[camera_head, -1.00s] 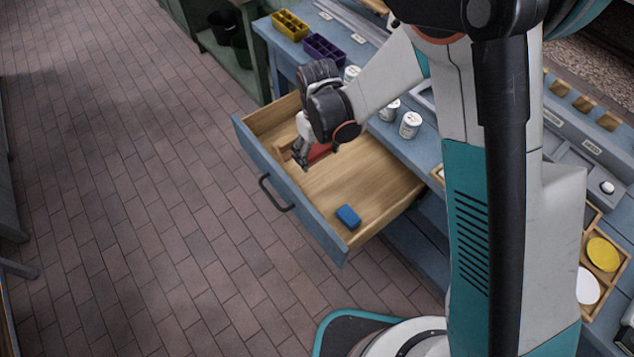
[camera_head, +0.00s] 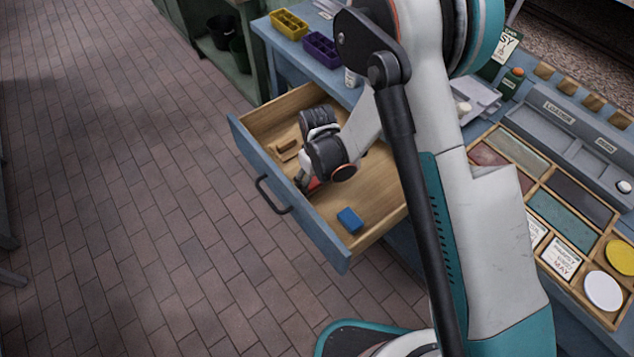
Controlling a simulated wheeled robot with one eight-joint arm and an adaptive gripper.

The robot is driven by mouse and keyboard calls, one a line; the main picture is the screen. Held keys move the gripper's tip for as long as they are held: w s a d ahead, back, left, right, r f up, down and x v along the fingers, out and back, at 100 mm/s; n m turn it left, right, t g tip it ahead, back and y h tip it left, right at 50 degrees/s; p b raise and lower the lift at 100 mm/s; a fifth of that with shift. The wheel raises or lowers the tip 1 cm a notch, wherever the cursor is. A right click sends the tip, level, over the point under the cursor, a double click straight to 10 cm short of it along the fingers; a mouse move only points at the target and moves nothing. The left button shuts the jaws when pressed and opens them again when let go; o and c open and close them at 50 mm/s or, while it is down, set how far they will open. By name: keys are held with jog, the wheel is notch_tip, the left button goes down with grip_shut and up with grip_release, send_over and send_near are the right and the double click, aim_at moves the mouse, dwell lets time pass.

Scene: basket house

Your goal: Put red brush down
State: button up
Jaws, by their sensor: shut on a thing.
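My gripper (camera_head: 304,186) is low inside the open drawer (camera_head: 362,215), close to its front panel. It is shut on the red brush (camera_head: 314,184). Only a small red part of the brush shows beside the fingers; my wrist hides the rest. I cannot tell whether the brush touches the drawer floor.
A blue block (camera_head: 350,220) lies at the drawer's near right end. A brown wooden item (camera_head: 287,149) lies toward its far left end. Yellow (camera_head: 289,24) and purple (camera_head: 322,49) bins stand on the blue bench. Drawer floor between gripper and blue block is bare.

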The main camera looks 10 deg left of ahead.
jog(key=o, duration=1.3)
notch_tip(320, 180, up, 12)
jog(key=p, duration=0.4)
jog(key=shift+r, duration=0.15)
